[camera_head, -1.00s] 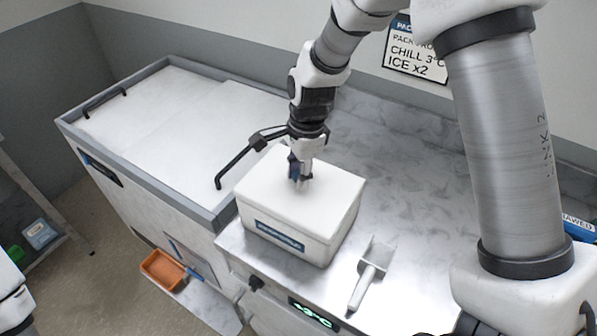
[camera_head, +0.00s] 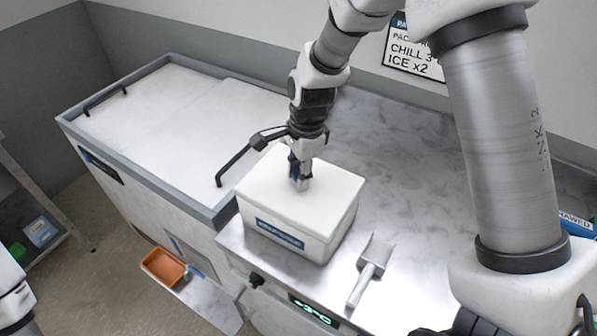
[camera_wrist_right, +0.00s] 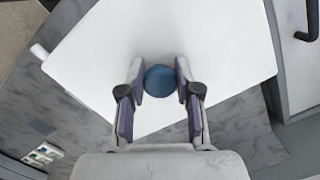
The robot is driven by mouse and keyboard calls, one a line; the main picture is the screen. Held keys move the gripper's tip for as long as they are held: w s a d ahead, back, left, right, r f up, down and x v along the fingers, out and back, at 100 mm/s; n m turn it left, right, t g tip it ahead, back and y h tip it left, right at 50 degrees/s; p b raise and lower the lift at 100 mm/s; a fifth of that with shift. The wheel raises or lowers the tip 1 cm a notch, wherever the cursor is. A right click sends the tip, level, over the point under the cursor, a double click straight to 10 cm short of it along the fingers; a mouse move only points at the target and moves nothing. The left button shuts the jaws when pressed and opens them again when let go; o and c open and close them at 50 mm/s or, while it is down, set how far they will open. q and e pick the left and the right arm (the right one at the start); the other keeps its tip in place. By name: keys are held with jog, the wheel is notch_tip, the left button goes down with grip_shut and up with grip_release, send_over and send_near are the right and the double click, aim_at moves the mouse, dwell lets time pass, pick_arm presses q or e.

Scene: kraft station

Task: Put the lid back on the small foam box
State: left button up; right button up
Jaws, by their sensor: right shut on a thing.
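The small foam box (camera_head: 290,239) is white with a blue label on its front and stands on the steel counter. Its white lid (camera_head: 326,197) lies over the box top and looks level and lined up with it; I cannot tell whether a thin gap is left. My right gripper (camera_head: 300,183) points down at the lid's middle. In the right wrist view, its fingers (camera_wrist_right: 160,84) are shut on the lid's round blue knob (camera_wrist_right: 160,80), with the white lid (camera_wrist_right: 205,40) spread beneath. My left gripper is out of view.
A grey scoop (camera_head: 368,272) lies on the counter right of the box. A chest with white covers (camera_head: 165,110) and black handles stands on the left. An orange bin (camera_head: 163,268) sits low in front.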

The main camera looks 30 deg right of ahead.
jog(key=shift+p, duration=0.45)
dwell(0.4)
jog(key=o, duration=1.7)
jog(key=shift+c, duration=0.2)
jog(key=shift+r, duration=0.1)
notch_tip(320, 180, up, 7)
jog(key=p, duration=0.7)
jog(key=shift+p, duration=0.4)
jog(key=shift+c, duration=0.3)
grip_shut()
